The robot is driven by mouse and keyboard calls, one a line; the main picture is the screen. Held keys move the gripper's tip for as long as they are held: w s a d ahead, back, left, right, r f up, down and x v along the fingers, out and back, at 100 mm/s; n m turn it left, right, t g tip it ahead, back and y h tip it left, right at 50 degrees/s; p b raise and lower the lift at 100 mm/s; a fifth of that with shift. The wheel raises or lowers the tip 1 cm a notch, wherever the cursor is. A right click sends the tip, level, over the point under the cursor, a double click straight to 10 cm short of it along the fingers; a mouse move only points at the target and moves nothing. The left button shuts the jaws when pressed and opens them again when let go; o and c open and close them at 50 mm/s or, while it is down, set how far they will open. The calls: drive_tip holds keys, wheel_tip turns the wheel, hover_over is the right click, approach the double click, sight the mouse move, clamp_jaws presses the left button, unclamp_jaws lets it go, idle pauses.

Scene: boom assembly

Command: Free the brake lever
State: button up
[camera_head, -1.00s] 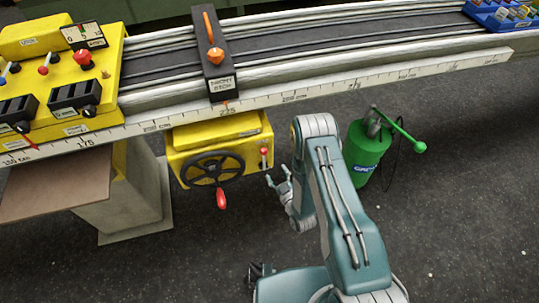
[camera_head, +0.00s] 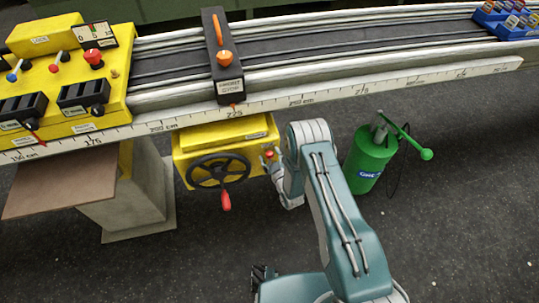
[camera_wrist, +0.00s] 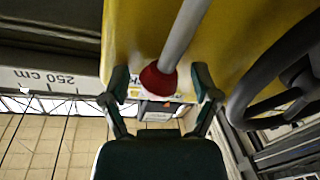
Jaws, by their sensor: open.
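The brake lever (camera_head: 269,153) is a small red-knobbed lever on the right end of the yellow winch box (camera_head: 225,138). In the wrist view its grey rod comes down from the top and ends in a dark red knob (camera_wrist: 157,84). My gripper (camera_head: 271,162) is open at the lever. In the wrist view one finger stands on each side of the knob, with a gap visible on both sides. I cannot tell whether the knob is deep between the fingertips. The small label behind the knob is partly hidden.
A black handwheel (camera_head: 218,171) with a red handle is close by, on the right in the wrist view. The ruled rail (camera_head: 310,98) runs above the box. A green canister (camera_head: 365,160) with a pump handle stands right of my arm. Dark floor is clear in front.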

clamp_jaws()
drive_tip(key=shift+d, duration=0.15)
drive_tip(key=shift+w+d+f+m, duration=0.1)
drive_tip(key=shift+w+d+m, duration=0.15)
drive_tip(key=shift+d+m, duration=0.55)
drive_tip(key=w+d+f+m+t, duration=0.2)
drive_tip(key=d+f+m, duration=0.5)
drive_tip(key=m, duration=0.5)
drive_tip(key=shift+w+d+h, duration=0.4)
drive_tip(key=shift+d, duration=0.75)
drive_tip(key=shift+f+m, duration=0.1)
drive_tip(key=shift+m, duration=0.2)
